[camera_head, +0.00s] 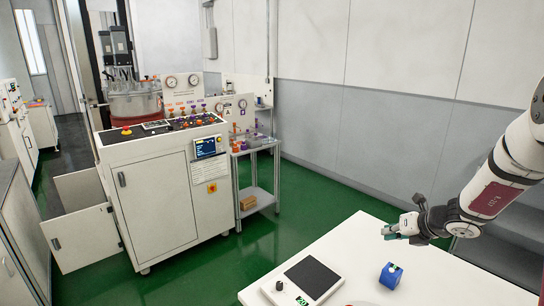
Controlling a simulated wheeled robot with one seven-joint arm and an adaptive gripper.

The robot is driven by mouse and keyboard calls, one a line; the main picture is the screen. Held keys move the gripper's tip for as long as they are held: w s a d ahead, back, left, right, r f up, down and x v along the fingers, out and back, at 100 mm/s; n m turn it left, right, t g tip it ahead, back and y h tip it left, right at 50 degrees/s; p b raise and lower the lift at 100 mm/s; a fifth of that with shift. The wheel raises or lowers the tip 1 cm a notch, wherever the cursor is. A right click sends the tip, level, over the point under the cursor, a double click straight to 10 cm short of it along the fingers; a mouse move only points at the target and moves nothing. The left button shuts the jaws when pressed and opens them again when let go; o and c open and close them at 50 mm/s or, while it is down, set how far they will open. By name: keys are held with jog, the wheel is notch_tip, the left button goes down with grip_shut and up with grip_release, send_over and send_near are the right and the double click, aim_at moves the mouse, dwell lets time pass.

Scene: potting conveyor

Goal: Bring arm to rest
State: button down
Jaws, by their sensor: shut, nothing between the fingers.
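My gripper (387,232) is at the right, at the end of my white arm, above the far edge of the white table (440,272). Its fingers point left and are closed with nothing between them. It is apart from the objects on the table.
A blue block-like object (391,275) with a green and yellow top stands on the table. A flat device with a dark plate (312,277) lies left of it. A control cabinet (160,200) with an open lower door (80,238) stands beyond, beside a small shelf (258,197). Green floor between is clear.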

jog(key=s+a+r+n+g+y, duration=0.1)
jog(key=s+a+r+n, duration=0.5)
jog(key=a+r+n, duration=0.25)
jog(key=s+a+r+n+g, duration=0.2)
jog(key=s+a+r+n, duration=0.4)
jog(key=a+r+n, duration=0.3)
jog(key=s+r+n+h, duration=0.2)
jog(key=s+n, duration=0.8)
jog(key=s, duration=0.1)
jog(key=s+r+n+h, duration=0.2)
jog(key=s+n, duration=0.8)
jog(key=s, duration=0.2)
jog(key=shift+a+r, duration=0.15)
jog(key=shift+r, duration=0.05)
